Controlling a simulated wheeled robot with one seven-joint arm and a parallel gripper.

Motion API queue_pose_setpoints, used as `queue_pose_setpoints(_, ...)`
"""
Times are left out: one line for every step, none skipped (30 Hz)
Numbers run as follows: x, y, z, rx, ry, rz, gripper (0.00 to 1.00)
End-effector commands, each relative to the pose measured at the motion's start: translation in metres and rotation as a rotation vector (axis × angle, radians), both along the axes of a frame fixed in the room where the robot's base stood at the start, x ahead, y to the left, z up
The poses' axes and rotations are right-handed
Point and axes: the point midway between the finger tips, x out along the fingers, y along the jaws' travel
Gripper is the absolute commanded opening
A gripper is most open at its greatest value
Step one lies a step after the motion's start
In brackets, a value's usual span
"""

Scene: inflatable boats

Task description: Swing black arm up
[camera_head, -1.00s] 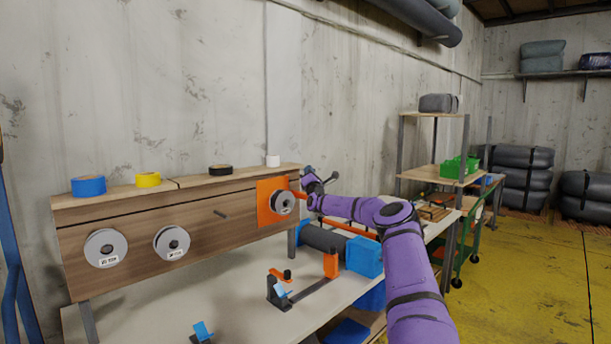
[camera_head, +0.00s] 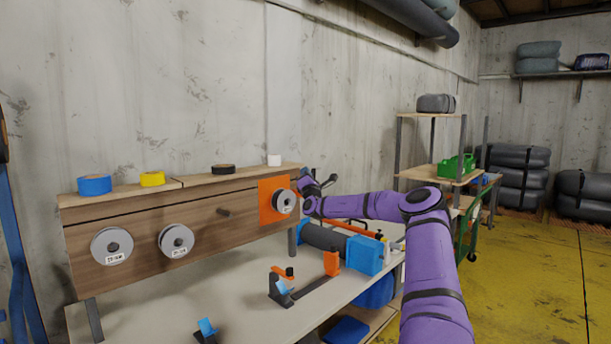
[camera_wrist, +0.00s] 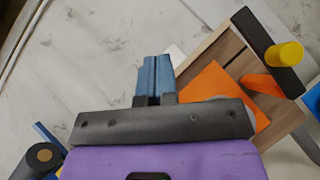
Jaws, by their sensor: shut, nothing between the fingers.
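A black arm (camera_wrist: 252,34) with a yellow knob (camera_wrist: 285,55) shows at the upper right of the wrist view, beside an orange arm piece. The orange plate (camera_wrist: 218,88) lies below and left of it on the wooden panel; it also shows in the head view (camera_head: 267,212) with a grey reel (camera_head: 284,201). My gripper (camera_wrist: 157,62) is shut and empty, its blue-grey fingers apart from the black arm in the picture. In the head view my purple arm reaches to the plate's right side. Dark parts overlap there, so I cannot separate the black arm from my gripper.
The wooden panel (camera_head: 150,232) carries two more grey reels and tape rolls on top. Below it, the bench (camera_head: 185,298) holds an orange and black bracket (camera_head: 310,287) and a blue block (camera_head: 364,255). A concrete wall stands behind. Yellow floor is clear at right.

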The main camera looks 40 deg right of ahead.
Motion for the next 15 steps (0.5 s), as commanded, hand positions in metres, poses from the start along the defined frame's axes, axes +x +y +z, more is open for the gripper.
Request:
queue_pose_setpoints(-0.005,0.004,0.001,-0.001,-0.001,0.001,0.00)
queue_pose_setpoints(-0.006,0.006,0.001,0.000,0.000,0.002,0.00)
queue_pose_setpoints(-0.009,0.008,0.001,0.001,0.000,0.002,0.00)
queue_pose_setpoints(-0.010,0.010,0.001,0.001,0.000,0.002,0.00)
queue_pose_setpoints(-0.012,0.011,0.001,0.001,-0.001,0.001,0.00)
queue_pose_setpoints(-0.013,0.012,0.001,0.001,-0.001,0.000,0.00)
queue_pose_setpoints(-0.014,0.013,0.001,0.001,-0.001,0.000,0.00)
queue_pose_setpoints(-0.015,0.013,0.001,0.001,0.000,0.001,0.00)
queue_pose_setpoints(-0.015,0.014,0.001,0.000,0.000,0.000,0.00)
queue_pose_setpoints(-0.016,0.014,0.002,0.000,0.000,0.000,0.00)
queue_pose_setpoints(-0.016,0.014,0.002,0.000,0.000,0.000,0.00)
queue_pose_setpoints(-0.016,0.014,0.002,0.000,-0.001,-0.001,0.00)
queue_pose_setpoints(-0.016,0.014,0.002,0.000,-0.001,-0.001,0.00)
queue_pose_setpoints(-0.016,0.014,0.002,0.000,-0.001,-0.001,0.00)
queue_pose_setpoints(-0.016,0.014,0.002,0.000,-0.001,-0.001,0.00)
